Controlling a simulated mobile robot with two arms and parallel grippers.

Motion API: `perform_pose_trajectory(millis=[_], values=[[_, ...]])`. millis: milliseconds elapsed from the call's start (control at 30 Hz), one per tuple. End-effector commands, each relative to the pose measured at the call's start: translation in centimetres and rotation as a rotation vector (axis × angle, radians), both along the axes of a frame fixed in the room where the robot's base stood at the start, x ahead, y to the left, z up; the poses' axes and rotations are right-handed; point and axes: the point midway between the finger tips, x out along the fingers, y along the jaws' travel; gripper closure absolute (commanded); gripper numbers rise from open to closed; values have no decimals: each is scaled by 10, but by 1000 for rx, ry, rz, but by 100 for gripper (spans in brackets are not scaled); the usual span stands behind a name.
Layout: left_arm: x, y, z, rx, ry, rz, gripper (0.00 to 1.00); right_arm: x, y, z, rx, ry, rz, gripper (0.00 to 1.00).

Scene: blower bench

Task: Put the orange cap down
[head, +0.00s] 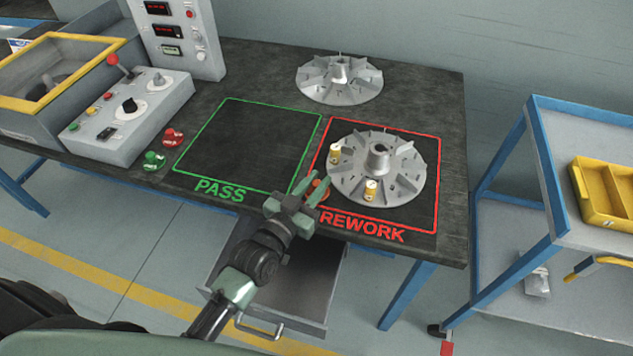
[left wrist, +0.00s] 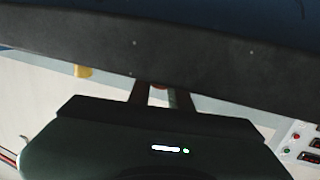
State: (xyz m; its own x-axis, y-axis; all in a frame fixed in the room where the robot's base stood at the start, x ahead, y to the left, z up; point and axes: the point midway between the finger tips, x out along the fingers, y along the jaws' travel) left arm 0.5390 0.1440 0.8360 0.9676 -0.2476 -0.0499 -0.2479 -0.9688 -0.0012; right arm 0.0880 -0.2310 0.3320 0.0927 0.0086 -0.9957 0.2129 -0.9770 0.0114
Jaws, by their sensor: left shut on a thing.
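The orange cap (head: 319,188) is small and sits between the fingers of my left gripper (head: 317,192), partly hidden by them. My left gripper is shut on it, over the left edge of the red REWORK outline (head: 438,180), close to the grey finned wheel (head: 400,192) there. I cannot tell whether the cap touches the bench. In the left wrist view the fingertips (left wrist: 158,95) show with a sliver of the reddish cap (left wrist: 158,86) between them; a large dark shape hides much of that view. My right gripper is not in view.
Two brass cylinders (head: 370,190) stand on the wheel. Another finned wheel (head: 318,82) lies at the back. The green PASS outline (head: 208,120) is empty inside. Red (head: 172,138) and green (head: 153,161) knobs lie left of it. An open drawer (head: 310,317) is below the front edge.

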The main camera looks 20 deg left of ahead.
Motion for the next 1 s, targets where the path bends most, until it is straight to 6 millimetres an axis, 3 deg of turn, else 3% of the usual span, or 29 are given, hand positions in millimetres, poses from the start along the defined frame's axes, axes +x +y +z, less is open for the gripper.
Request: perform_pose_trajectory(millis=[100, 133, 200, 567, 767, 1000], values=[[0, 0, -4, 0, 0, 0, 100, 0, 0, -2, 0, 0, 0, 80], [0, 0, -3, 0, 0, 0, 72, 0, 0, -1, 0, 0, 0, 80], [0, 0, -3, 0, 0, 0, 58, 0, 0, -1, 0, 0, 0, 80], [0, 0, 2, 0, -1, 0, 58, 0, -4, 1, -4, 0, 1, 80], [-30, 8, 0, 2, 4, 0, 58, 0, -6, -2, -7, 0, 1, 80], [-81, 21, 2, 2, 5, -1, 58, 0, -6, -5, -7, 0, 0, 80]])
